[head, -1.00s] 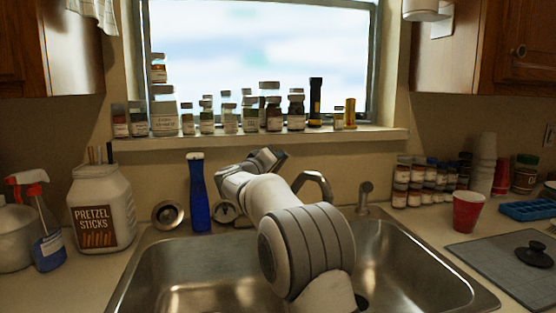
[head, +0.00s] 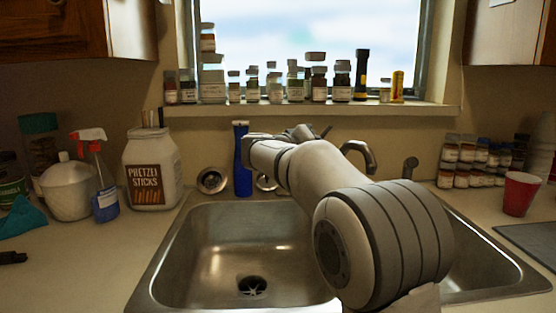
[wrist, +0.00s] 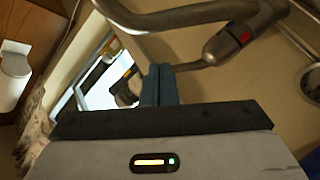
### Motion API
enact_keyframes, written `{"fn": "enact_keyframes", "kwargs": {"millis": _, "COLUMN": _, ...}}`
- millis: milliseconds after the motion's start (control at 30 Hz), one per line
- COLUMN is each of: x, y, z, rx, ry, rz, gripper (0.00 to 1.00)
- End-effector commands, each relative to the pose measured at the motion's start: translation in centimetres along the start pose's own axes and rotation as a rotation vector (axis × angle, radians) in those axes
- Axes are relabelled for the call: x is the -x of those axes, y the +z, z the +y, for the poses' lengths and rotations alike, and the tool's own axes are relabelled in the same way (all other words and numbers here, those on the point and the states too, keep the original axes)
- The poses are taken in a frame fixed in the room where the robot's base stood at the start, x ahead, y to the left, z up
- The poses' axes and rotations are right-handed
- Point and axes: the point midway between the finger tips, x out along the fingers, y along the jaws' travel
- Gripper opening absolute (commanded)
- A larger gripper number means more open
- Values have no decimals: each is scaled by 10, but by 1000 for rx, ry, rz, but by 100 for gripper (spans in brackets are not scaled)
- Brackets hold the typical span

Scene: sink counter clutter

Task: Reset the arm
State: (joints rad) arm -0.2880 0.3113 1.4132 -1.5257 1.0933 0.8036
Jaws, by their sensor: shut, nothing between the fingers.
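My gripper (wrist: 160,84) is shut and empty in the wrist view, its two blue-grey fingers side by side. In the head view my arm reaches over the sink (head: 215,240) toward the back wall, its end near the blue bottle (head: 242,160) and the faucet (head: 362,152). The fingers are hard to make out there. In the wrist view the metal faucet (wrist: 185,17) passes close beyond the fingertips; whether they touch cannot be told.
A window sill (head: 300,110) with several jars runs behind the sink. A pretzel jar (head: 152,170) and a spray bottle (head: 103,180) stand left. Spice jars (head: 470,162) and a red cup (head: 520,193) stand right. The left front counter is mostly clear.

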Motion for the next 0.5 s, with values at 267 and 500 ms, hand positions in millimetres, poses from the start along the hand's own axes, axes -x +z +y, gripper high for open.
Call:
{"fn": "enact_keyframes", "kwargs": {"millis": 267, "x": 58, "y": 139, "z": 70, "rx": 61, "ry": -402, "rz": -398, "gripper": 0}}
{"fn": "enact_keyframes", "kwargs": {"millis": 500, "x": 165, "y": 246, "z": 92, "rx": -10, "ry": -779, "rz": -641, "gripper": 0}}
